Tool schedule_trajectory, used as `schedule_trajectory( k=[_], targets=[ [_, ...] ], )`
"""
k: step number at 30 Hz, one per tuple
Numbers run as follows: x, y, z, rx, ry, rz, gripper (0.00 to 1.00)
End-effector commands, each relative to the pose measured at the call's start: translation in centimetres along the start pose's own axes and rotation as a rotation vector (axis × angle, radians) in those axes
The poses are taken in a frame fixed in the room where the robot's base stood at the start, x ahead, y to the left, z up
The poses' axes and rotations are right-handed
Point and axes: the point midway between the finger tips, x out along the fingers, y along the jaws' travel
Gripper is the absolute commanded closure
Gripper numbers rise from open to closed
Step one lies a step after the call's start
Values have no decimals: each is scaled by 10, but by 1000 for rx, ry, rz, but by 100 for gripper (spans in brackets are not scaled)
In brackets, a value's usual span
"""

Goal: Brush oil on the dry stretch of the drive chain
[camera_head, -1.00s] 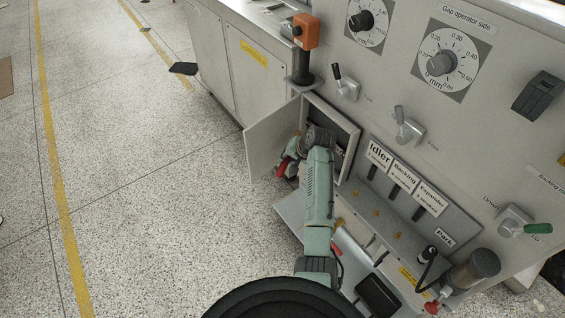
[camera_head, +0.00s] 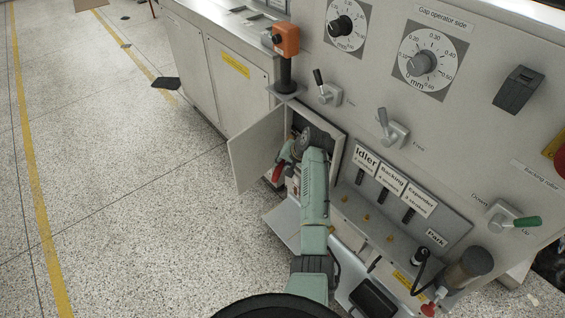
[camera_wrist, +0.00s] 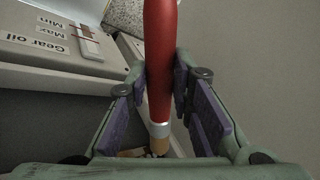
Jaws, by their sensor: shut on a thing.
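My gripper (camera_wrist: 165,82) is shut on a brush (camera_wrist: 160,40). The brush has a red handle, a silver collar and a pale tip pointing to the bottom of the wrist view, where it is partly hidden by my gripper. In the head view my gripper (camera_head: 287,160) is at the opening of a small cabinet, beside its open door (camera_head: 255,150), and the red handle (camera_head: 277,172) shows at its left. The drive chain cannot be made out in either view. My arm covers much of the cabinet opening.
The cabinet door stands open to the left. A gear oil plate with a level gauge (camera_wrist: 86,40) is at the upper left of the wrist view.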

Motion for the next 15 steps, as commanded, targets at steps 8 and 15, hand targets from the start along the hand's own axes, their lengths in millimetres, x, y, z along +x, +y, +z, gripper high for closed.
schedule_trajectory(
  k=[8, 15],
  targets=[
    [0, 2, -4, 0, 1, 0, 100],
    [0, 5, -8, 0, 1, 0, 100]
  ],
)
